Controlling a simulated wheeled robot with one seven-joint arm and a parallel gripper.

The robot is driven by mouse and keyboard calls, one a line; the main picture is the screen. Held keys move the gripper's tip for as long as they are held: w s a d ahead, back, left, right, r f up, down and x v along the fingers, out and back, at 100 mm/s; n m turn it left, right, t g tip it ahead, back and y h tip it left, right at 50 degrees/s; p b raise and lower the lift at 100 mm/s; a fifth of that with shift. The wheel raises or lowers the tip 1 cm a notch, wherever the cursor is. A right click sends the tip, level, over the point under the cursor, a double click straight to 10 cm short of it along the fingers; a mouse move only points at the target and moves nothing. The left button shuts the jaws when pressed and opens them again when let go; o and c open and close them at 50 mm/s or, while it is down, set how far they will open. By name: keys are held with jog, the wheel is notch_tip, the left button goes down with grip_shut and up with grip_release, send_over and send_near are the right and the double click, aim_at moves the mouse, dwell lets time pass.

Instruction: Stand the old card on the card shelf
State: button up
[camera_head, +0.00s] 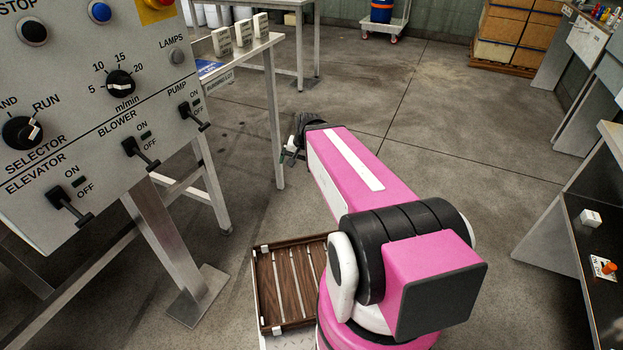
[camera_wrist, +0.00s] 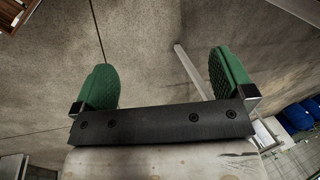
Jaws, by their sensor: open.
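My gripper (camera_head: 291,152) is at the end of my outstretched arm, over the floor near the white table's leg. In the wrist view its two green-padded fingers (camera_wrist: 165,70) stand wide apart with nothing between them. I cannot make out the old card or the card shelf for certain. A small white card-like piece with an orange knob (camera_head: 603,267) lies on the dark bench at the right, and a white sheet (camera_head: 588,36) shows on a grey stand at the upper right. Either one's identity is unclear.
A control panel (camera_head: 95,110) with switches fills the left. Several white labelled blocks (camera_head: 243,33) stand on a white table (camera_head: 236,62) behind it. A slatted wooden tray (camera_head: 262,290) sits beside my arm's base. The dark bench (camera_head: 590,235) is at right; the middle floor is clear.

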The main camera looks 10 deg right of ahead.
jog(key=s+d+f+n+g+h, duration=0.1)
jog(key=s+d+f+n+h, duration=0.1)
jog(key=s+d+f+n, duration=0.1)
jog(key=shift+s+d+f+n+g+h, duration=0.35)
jog(key=shift+s+d+n, duration=0.25)
jog(key=shift+s, duration=0.65)
